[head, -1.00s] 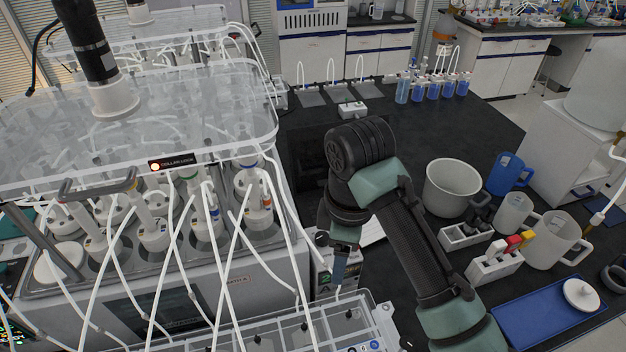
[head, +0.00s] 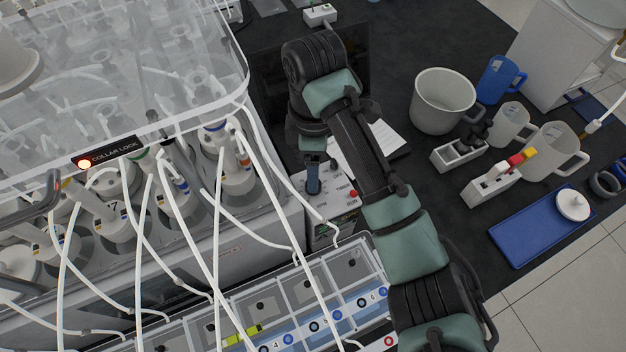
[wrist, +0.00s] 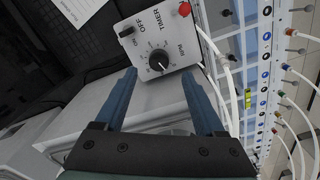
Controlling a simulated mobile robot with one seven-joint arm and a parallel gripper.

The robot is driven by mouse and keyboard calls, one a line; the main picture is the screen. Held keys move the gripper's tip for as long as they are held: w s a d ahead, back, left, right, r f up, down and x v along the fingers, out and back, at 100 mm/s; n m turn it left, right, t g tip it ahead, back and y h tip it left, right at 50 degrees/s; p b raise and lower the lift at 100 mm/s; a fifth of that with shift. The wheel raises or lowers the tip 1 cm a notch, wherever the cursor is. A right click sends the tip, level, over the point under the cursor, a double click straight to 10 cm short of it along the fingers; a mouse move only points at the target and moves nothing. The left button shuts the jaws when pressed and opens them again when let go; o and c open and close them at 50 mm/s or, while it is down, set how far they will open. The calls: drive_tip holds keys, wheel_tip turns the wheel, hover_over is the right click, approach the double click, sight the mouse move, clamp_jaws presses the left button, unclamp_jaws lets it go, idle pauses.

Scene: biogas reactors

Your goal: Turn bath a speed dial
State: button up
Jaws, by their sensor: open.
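A pale control box (wrist: 145,35) with RPM, TIMER and OFF markings fills the upper middle of the wrist view. Its round black dial (wrist: 158,60) has a pale pointer line and scale marks around it. My gripper (wrist: 159,73) is open, with its two blue fingers on either side of the dial's line. The dial sits just beyond the fingertips; I cannot tell if they touch it. In the head view my gripper (head: 313,182) is over the control box (head: 343,213) beside the bath (head: 255,248); my gripper hides the dial there.
The box also has a red button (wrist: 184,9) and a black switch (wrist: 127,32). White tubes (head: 290,235) hang close by. A compartmented clear rack (head: 310,290) stands in front. A paper sheet (head: 385,145) lies behind; jugs and a blue tray (head: 540,228) are right.

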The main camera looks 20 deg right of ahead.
wheel_tip(320, 180, down, 6)
drive_tip(key=shift+w+r+p, duration=0.1)
drive_tip(key=shift+r+p, duration=0.05)
drive_tip(key=shift+p, duration=0.6)
clamp_jaws()
